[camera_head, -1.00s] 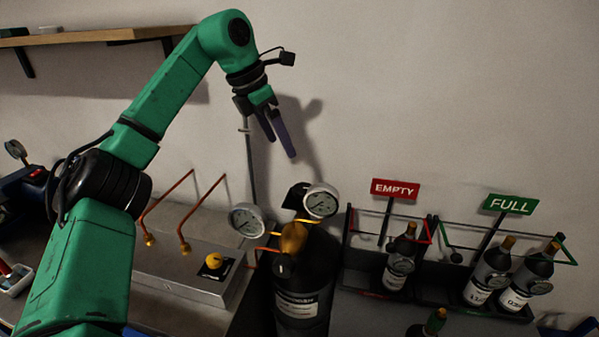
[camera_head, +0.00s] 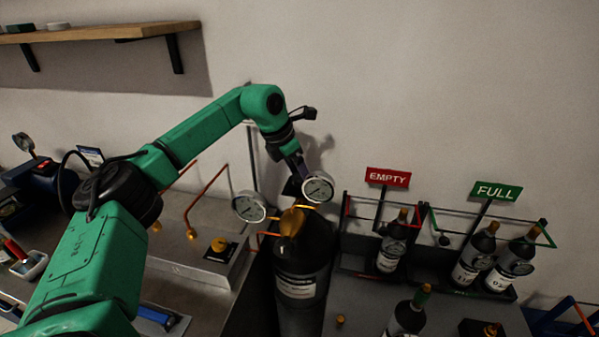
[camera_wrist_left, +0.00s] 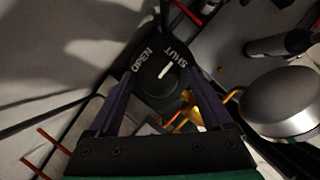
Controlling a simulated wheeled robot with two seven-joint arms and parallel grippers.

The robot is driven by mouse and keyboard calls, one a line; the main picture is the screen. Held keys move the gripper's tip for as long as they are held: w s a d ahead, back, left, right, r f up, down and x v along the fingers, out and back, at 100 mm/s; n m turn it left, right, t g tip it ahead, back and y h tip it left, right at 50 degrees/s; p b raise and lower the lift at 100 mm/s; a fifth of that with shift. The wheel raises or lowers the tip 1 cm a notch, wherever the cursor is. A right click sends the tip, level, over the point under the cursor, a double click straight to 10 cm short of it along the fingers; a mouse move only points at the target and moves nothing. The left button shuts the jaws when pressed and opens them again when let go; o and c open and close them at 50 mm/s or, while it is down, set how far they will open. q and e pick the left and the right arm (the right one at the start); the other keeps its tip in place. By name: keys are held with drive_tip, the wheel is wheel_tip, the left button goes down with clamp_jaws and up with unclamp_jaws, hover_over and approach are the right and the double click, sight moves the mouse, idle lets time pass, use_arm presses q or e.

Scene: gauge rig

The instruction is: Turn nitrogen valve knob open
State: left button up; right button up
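The valve knob (camera_wrist_left: 158,78) is round and black with a white pointer line, on a black plate marked OPEN and SHUT. In the left wrist view the pointer is turned toward SHUT. My left gripper (camera_wrist_left: 160,80) is open, with one dark purple finger on each side of the knob; I cannot tell whether either touches it. In the head view the left gripper (camera_head: 298,168) points down just behind a round gauge (camera_head: 317,187), which partly hides the plate and knob. A black gas cylinder (camera_head: 302,262) with a brass top stands below. My right gripper is not in view.
A second gauge (camera_head: 249,206) stands left of the cylinder. Racks with bottles stand right, under EMPTY (camera_head: 388,177) and FULL (camera_head: 496,190) signs. A shelf (camera_head: 100,35) hangs upper left.

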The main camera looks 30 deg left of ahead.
use_arm(q)
drive_tip(key=c, duration=1)
drive_tip(key=shift+n, duration=0.3)
drive_tip(key=n+y, duration=0.1)
drive_tip(key=n, duration=0.1)
drive_tip(key=shift+d+n, duration=0.15)
drive_tip(key=shift+n, duration=0.25)
drive_tip(key=n+y, duration=0.1)
drive_tip(key=n, duration=0.2)
drive_tip(key=n+y+b, duration=0.1)
drive_tip(key=n, duration=0.2)
drive_tip(key=shift+d+y, duration=0.15)
drive_tip(key=shift+y, duration=0.15)
drive_tip(key=n, duration=0.2)
drive_tip(key=n+y, duration=0.1)
drive_tip(key=n, duration=0.1)
drive_tip(key=shift+w+d+n+g+y, duration=0.1)
drive_tip(key=shift+n+g+y, duration=0.2)
drive_tip(key=shift+n, duration=0.1)
drive_tip(key=shift+w+n+g+y, duration=0.1)
drive_tip(key=shift+n+g+y, duration=0.4)
drive_tip(key=shift+n, duration=1.3)
drive_tip(key=o, duration=1.4)
drive_tip(key=shift+c, duration=0.2)
